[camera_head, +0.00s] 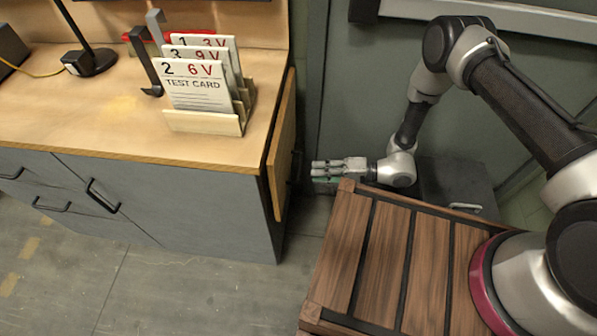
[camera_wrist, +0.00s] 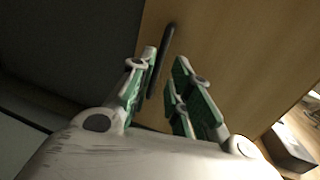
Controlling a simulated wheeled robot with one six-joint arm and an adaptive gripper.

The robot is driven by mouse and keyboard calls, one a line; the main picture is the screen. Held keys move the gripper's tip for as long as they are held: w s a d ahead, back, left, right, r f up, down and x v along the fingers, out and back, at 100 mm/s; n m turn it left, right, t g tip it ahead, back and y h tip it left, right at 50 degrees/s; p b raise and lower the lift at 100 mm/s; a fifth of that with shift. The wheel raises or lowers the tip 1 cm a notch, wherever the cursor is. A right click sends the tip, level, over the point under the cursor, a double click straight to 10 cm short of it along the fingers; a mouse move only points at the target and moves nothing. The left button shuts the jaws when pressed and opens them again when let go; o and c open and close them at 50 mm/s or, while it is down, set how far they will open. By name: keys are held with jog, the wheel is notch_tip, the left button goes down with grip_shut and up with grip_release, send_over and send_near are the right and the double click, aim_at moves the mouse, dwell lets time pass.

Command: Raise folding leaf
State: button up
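The folding leaf (camera_head: 283,145) is a tan wooden panel hanging down at the right end of the workbench. In the wrist view the leaf (camera_wrist: 235,60) fills the upper right, with a dark bar handle (camera_wrist: 167,42) on it. The handle also shows as a small dark shape on the leaf in the head view (camera_head: 296,166). My gripper (camera_head: 318,171) is just right of the leaf, pointing at it. In the wrist view my gripper (camera_wrist: 167,62) is open, its green-padded fingers apart. The handle appears between the fingertips, nearer the left one; I cannot tell whether they touch.
The workbench top (camera_head: 100,115) carries a wooden card holder (camera_head: 205,122) with test cards near the leaf, a dark hook-shaped piece (camera_head: 146,65) and a lamp base (camera_head: 90,62). Grey drawers (camera_head: 150,205) are below. The floor in front is clear.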

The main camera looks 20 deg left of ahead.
aim_at(299, 171)
jog(key=x, duration=0.7)
grip_shut()
